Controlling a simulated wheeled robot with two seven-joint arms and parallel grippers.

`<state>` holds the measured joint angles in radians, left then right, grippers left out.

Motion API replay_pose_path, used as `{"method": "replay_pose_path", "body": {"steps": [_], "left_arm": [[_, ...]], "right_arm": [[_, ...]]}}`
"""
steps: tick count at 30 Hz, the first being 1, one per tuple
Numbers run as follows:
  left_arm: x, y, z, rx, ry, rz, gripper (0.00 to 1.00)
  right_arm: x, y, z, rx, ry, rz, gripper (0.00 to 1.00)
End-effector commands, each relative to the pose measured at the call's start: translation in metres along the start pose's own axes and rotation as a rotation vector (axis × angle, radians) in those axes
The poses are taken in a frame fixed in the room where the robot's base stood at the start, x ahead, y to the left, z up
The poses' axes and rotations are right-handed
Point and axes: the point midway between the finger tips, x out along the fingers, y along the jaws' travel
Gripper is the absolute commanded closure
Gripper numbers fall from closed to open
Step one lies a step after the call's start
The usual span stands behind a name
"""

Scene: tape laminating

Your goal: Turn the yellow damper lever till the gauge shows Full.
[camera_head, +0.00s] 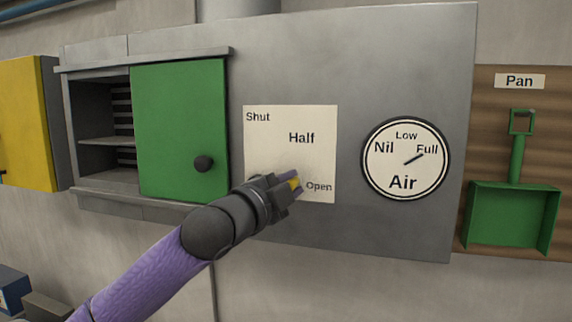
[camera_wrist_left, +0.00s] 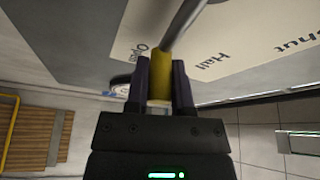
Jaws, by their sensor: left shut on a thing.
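The yellow damper lever (camera_head: 295,184) is mostly hidden by my left gripper (camera_head: 291,184) in the head view, beside the word Open on the white plate (camera_head: 265,150). In the left wrist view the lever's yellow grip (camera_wrist_left: 161,72) is between the two fingers of my left gripper (camera_wrist_left: 160,80), which is shut on it. A grey rod runs up from the grip. The round Air gauge (camera_head: 398,183) is right of the plate. Its dark needle (camera_head: 413,159) points up and right, at the word Full. My right gripper is not in view.
A green sliding door (camera_head: 182,125) with a black knob and an open shelf recess (camera_head: 95,125) are left of the plate. A green pan (camera_head: 510,215) hangs on a wooden board at the right. A yellow panel (camera_head: 27,120) is at the far left.

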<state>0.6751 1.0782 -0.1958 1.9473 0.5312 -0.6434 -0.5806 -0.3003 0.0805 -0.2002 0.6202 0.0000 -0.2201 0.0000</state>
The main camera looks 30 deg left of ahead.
Motion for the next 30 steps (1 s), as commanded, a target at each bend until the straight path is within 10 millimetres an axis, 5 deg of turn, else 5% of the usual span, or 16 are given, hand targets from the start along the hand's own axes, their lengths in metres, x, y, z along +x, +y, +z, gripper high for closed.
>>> {"method": "replay_pose_path", "body": {"steps": [28,29,30], "left_arm": [[-0.001,0.014,0.004,0.169,-0.001,0.072,1.0],[-0.001,0.014,0.004,0.169,-0.001,0.072,0.69],[-0.001,0.014,0.004,0.169,-0.001,0.072,0.6]], "right_arm": [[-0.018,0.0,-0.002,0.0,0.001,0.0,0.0],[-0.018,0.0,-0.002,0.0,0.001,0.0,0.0],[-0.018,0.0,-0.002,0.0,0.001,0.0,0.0]]}}
